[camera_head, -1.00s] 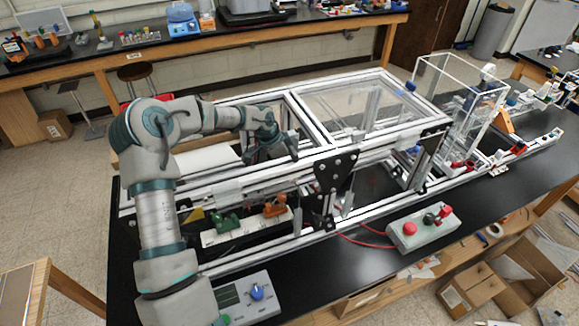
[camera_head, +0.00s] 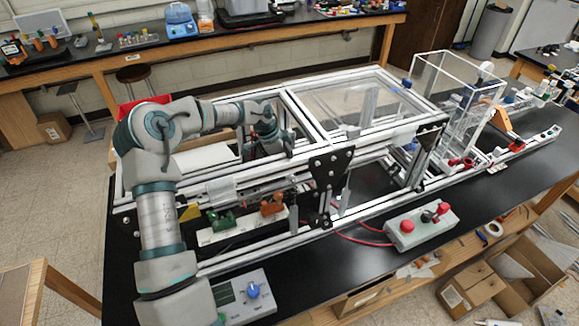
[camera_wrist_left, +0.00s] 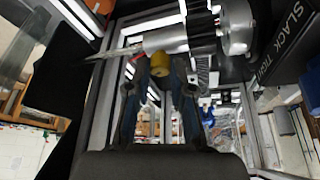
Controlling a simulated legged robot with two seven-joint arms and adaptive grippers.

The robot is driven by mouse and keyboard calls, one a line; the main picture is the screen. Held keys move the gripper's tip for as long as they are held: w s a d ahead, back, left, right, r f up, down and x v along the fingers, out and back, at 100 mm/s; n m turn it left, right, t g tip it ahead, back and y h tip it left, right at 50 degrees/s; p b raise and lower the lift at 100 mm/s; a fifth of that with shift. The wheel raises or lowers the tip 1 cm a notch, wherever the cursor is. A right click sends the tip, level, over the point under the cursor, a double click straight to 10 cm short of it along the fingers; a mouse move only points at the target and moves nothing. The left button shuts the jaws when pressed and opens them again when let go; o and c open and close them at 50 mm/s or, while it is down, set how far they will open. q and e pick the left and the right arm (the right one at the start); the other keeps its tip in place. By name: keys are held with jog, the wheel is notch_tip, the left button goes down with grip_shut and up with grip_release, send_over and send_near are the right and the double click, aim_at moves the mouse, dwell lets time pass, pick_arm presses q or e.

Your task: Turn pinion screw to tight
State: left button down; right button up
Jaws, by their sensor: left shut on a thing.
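In the left wrist view a small brass-yellow round knob (camera_wrist_left: 160,65), which looks like the pinion screw, sits below a silver cylinder. My left gripper (camera_wrist_left: 159,72) has its two dark fingers on either side of the knob and is shut on it. A dark plate (camera_wrist_left: 285,42) to the right carries the words SLACK and TIGHT; which way the screw stands between them I cannot tell. In the head view my left gripper (camera_head: 279,142) reaches into the left bay of the extrusion frame (camera_head: 312,120); the knob is hidden there. My right gripper is not in view.
Frame rails and a black bracket (camera_head: 330,168) stand close to the gripper. Green (camera_head: 222,221) and orange (camera_head: 272,205) parts sit below it. A button box (camera_head: 422,226) and a blue-knob control box (camera_head: 245,298) lie at the front. A clear box (camera_head: 455,85) stands at right.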

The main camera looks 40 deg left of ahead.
pick_arm(q)
jog(key=shift+s+a+f+m+g, duration=0.1)
jog(key=shift+f+m+g, duration=0.1)
jog(key=shift+m, duration=0.3)
jog(key=shift+s+a+f+m+g, duration=0.1)
jog(key=shift+m+g, duration=0.1)
jog(key=shift+m, duration=0.3)
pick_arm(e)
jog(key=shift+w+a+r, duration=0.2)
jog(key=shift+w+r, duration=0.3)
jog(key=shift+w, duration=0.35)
pick_arm(q)
jog(key=c, duration=1.1)
grip_release()
jog(key=shift+o, duration=0.4)
jog(key=shift+w+a+h, duration=0.1)
jog(key=shift+a+h, duration=0.15)
jog(key=shift+h, duration=0.05)
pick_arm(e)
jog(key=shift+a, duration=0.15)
pick_arm(q)
jog(key=shift+d+r, duration=0.15)
jog(key=shift+d, duration=0.05)
jog(key=shift+r, duration=0.2)
jog(key=v, duration=1.1)
jog(key=shift+a+r, duration=0.2)
jog(key=shift+a, duration=0.05)
